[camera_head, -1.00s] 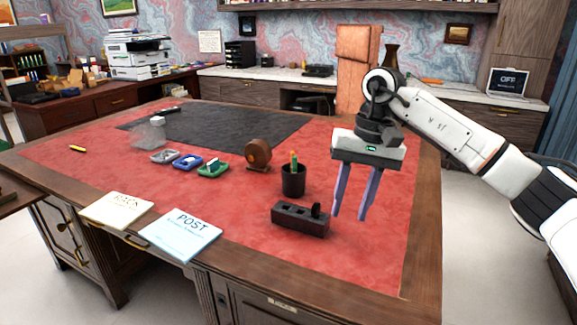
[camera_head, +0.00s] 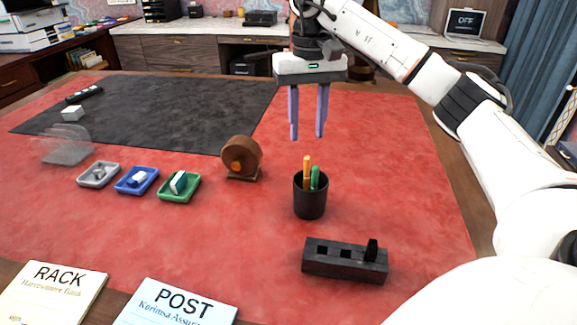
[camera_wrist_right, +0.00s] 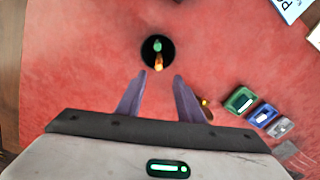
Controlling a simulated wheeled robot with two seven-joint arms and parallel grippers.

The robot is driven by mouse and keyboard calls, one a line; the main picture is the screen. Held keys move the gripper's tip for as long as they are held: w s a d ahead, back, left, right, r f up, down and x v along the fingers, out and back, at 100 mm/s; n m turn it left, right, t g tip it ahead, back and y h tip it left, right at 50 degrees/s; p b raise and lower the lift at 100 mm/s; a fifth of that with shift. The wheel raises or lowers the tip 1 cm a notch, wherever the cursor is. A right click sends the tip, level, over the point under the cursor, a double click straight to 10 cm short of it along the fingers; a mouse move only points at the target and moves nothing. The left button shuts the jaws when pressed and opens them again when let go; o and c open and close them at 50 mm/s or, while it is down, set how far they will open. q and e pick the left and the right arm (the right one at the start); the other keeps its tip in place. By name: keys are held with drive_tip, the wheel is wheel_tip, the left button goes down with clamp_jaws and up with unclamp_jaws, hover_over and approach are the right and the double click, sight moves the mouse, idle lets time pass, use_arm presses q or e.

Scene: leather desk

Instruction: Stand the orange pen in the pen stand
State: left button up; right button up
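The black pen stand (camera_head: 310,198) stands upright on the red leather desk top. The orange pen (camera_head: 307,172) stands in it, next to a green pen (camera_head: 315,178). In the right wrist view the pen stand (camera_wrist_right: 150,54) shows from above, with the orange pen (camera_wrist_right: 158,62) nearer my fingers and the green pen (camera_wrist_right: 157,45) beyond it. My right gripper (camera_head: 307,138) is open and empty. Its purple fingers point down, above and apart from the pens; in the right wrist view the gripper (camera_wrist_right: 160,78) has nothing between its fingers. My left gripper is in neither view.
A black block with holes (camera_head: 345,262) lies in front of the stand. A brown round dispenser (camera_head: 241,157) is to the left, then green (camera_head: 179,187), blue (camera_head: 136,181) and grey (camera_head: 98,175) trays. RACK (camera_head: 50,290) and POST (camera_head: 175,305) booklets lie at the front edge.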

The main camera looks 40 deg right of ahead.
sight(308, 157)
drive_tip(key=f, duration=0.1)
drive_tip(key=s+f, duration=0.1)
drive_tip(key=f, duration=0.1)
drive_tip(key=shift+f, duration=0.25)
drive_tip(key=shift+w+f, duration=0.15)
drive_tip(key=shift+f, duration=1.2)
drive_tip(key=shift+w+f, duration=0.1)
drive_tip(key=shift+f, duration=1.25)
clamp_jaws()
